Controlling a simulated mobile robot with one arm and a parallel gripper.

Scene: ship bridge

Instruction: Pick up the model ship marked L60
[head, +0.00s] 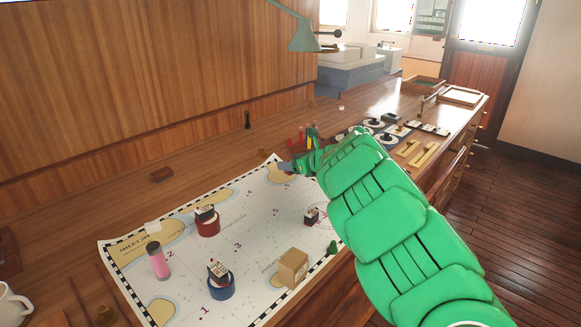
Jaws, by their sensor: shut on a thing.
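My gripper (291,167) is at the end of the green arm, over the far right part of the chart. It is shut on a small grey and dark thing (284,167), too small and too covered to identify; I cannot tell whether it is a model ship. One small model ship (206,212) sits on a red round stand, and another (217,270) on a blue round stand. A third ship-like piece (311,216) stands on the chart near my arm. I cannot read the mark L60 on any of them.
The chart (240,247) lies on a wooden desk. On it are a pink cylinder (158,262), a cardboard-coloured box (293,268) and a small green piece (333,247). Several pegs and round dials stand behind my gripper. A lamp (304,38) hangs above. A mug (12,303) is at the left.

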